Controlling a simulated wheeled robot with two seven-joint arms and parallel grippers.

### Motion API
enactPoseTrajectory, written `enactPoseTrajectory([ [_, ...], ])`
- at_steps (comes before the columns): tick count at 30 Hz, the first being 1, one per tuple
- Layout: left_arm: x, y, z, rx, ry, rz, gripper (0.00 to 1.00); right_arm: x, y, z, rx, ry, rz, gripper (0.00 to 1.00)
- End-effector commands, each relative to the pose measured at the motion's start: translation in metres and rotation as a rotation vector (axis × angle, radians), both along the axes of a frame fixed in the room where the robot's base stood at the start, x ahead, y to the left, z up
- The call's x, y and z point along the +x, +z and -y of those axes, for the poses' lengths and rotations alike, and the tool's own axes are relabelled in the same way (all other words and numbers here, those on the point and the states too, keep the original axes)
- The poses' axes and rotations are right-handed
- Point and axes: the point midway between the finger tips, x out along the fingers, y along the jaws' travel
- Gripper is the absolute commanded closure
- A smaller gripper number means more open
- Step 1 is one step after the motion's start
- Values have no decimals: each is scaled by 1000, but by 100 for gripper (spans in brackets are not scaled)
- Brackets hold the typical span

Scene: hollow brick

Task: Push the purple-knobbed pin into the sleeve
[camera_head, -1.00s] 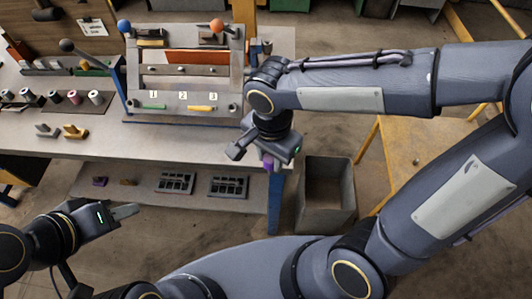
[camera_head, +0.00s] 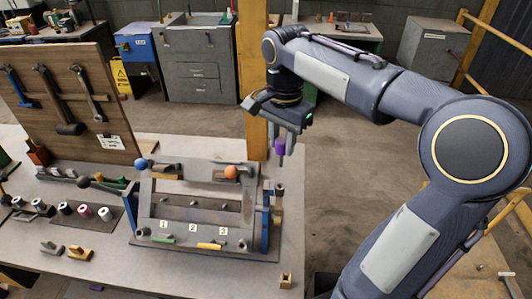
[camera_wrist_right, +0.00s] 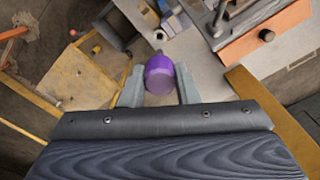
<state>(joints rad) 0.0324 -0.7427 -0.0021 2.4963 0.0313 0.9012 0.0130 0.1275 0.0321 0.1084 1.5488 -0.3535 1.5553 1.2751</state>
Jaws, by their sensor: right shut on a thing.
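My right gripper (camera_head: 286,138) is shut on the purple-knobbed pin (camera_head: 280,148) and holds it in the air above the right end of the fixture (camera_head: 148,215). In the right wrist view, the purple knob (camera_wrist_right: 160,78) sits between the two grey fingers of my right gripper (camera_wrist_right: 159,86). A short grey shaft points down below the knob in the head view, with a gap to the parts under it. Small upright grey parts stand at the fixture's right side; I cannot tell for certain which is the sleeve. My left gripper is out of view.
The fixture carries a blue ball (camera_head: 141,163) and an orange ball (camera_head: 231,172) on levers. A yellow post (camera_head: 252,75) rises behind its right end. A tool board (camera_head: 70,95) stands at the back left. A small brass block (camera_head: 286,281) lies at the front right.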

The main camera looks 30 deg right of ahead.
Motion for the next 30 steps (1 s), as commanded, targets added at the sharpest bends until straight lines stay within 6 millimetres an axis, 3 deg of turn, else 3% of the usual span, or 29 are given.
enactPoseTrajectory([
  [18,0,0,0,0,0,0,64,-1,-55,0,0,0,-2,95],
  [30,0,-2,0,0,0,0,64,0,-55,0,0,0,1,95],
])
